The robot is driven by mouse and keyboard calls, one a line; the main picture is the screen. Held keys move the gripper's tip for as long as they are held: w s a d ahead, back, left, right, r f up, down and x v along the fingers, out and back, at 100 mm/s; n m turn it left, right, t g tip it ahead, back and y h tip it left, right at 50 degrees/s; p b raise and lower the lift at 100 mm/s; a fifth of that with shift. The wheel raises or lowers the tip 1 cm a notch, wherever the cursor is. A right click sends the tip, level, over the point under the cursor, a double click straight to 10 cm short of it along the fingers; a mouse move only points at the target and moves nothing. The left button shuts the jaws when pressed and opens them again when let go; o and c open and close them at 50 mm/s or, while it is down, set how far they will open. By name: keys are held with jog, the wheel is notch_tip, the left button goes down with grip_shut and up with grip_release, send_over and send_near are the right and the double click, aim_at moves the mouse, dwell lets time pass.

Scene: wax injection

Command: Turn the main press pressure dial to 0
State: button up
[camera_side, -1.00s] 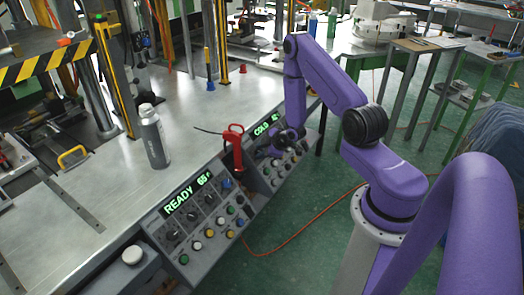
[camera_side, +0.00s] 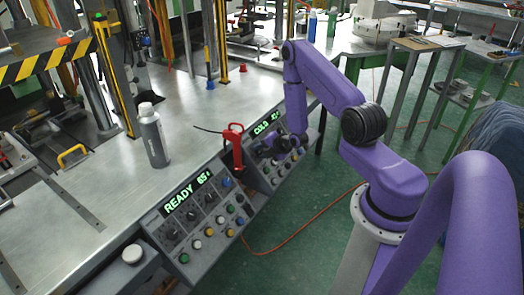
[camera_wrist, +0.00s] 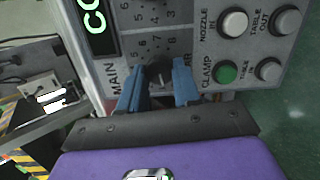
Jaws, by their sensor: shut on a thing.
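The main press pressure dial (camera_wrist: 158,74) is a dark knob in a ring of numbers, with the word MAIN printed beside it in the wrist view. My gripper (camera_wrist: 159,88) has its two blue fingers on either side of this dial, shut on it. The fingers hide part of the dial and its lower numbers, so its exact setting cannot be read. In the side view my gripper (camera_side: 270,143) is at the far control panel, whose display (camera_side: 266,124) reads COLD. The dial itself is hidden there.
A second panel with a READY display (camera_side: 187,193) stands nearer. A red-handled tool (camera_side: 234,145) stands between the panels. A grey bottle (camera_side: 153,137) is on the metal table. In the wrist view, a green CLAMP button (camera_wrist: 225,72) and a white NOZZLE IN button (camera_wrist: 233,22) sit right of the dial.

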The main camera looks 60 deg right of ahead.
jog(key=shift+n, duration=2)
jog(key=shift+t, duration=0.3)
jog(key=o, duration=1.1)
jog(key=shift+c, duration=0.2)
jog(key=shift+s, duration=0.15)
jog(key=d+v, duration=0.1)
jog(key=v, duration=0.6)
jog(key=shift+a, duration=0.45)
jog(key=shift+s+r, duration=0.1)
